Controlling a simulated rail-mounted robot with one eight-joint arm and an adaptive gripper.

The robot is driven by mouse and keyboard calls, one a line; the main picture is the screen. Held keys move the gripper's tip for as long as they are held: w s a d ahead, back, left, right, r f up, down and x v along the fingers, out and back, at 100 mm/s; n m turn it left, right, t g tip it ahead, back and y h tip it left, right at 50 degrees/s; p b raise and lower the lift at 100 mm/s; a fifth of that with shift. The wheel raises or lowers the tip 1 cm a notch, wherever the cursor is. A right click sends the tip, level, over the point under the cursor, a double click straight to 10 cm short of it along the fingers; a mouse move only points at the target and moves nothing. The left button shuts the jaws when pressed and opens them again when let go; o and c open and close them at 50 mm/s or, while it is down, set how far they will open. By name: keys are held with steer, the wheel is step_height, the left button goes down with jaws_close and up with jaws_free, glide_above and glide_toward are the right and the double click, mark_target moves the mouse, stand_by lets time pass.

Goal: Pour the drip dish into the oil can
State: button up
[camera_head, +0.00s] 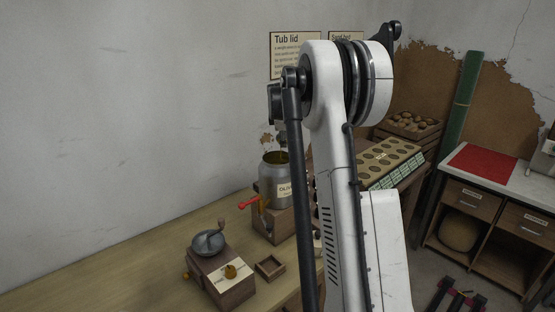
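A grey metal can with a pale label (276,188) stands upright on a wooden block on the bench. Its wide mouth faces up and looks dark olive inside. A red-handled tap is at its lower left. The label is only partly readable, so I cannot tell for sure that it is the oil can. A dark, narrow part just above the can's mouth may be my gripper (282,143); it is mostly hidden by my arm and too small to read. I cannot make out the drip dish for sure.
A grinder with a round metal top (208,243) and a small square wooden tray (270,267) stand on the bench (120,268). The bench's left part is clear. Behind my arm are a board with round holes (385,160) and a crate (412,125). A cabinet (490,215) stands right.

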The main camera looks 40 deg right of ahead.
steer(key=shift+s+a+r+t+h+b, duration=0.1)
steer(key=shift+s+a+t+h+b, duration=0.2)
steer(key=shift+h, duration=0.2)
steer(key=shift+s+a+r+t+h+b, duration=0.1)
steer(key=shift+s+a+t+h+b, duration=0.1)
steer(key=shift+a+h, duration=0.25)
stand_by(0.9)
steer(key=shift+a+f+t+h+b, duration=0.1)
steer(key=shift+f+t+h+b, duration=0.4)
steer(key=shift+f+h+b, duration=0.25)
stand_by(0.6)
steer(key=shift+s+a+r+n+t+h+b, duration=0.1)
steer(key=shift+a+n+t+h+b, duration=0.1)
steer(key=shift+t+h+b, duration=0.45)
steer(key=shift+s+a+r+n+t+h+b, duration=0.1)
steer(key=shift+a+t+h+b, duration=0.2)
steer(key=shift+h, duration=0.55)
stand_by(1.2)
steer(key=shift+s+a+t+h+b, duration=0.45)
steer(key=shift+s+a+h+b, duration=0.25)
steer(key=shift+b, duration=0.85)
steer(key=shift+w+a+b, duration=0.1)
steer(key=shift+b, duration=0.3)
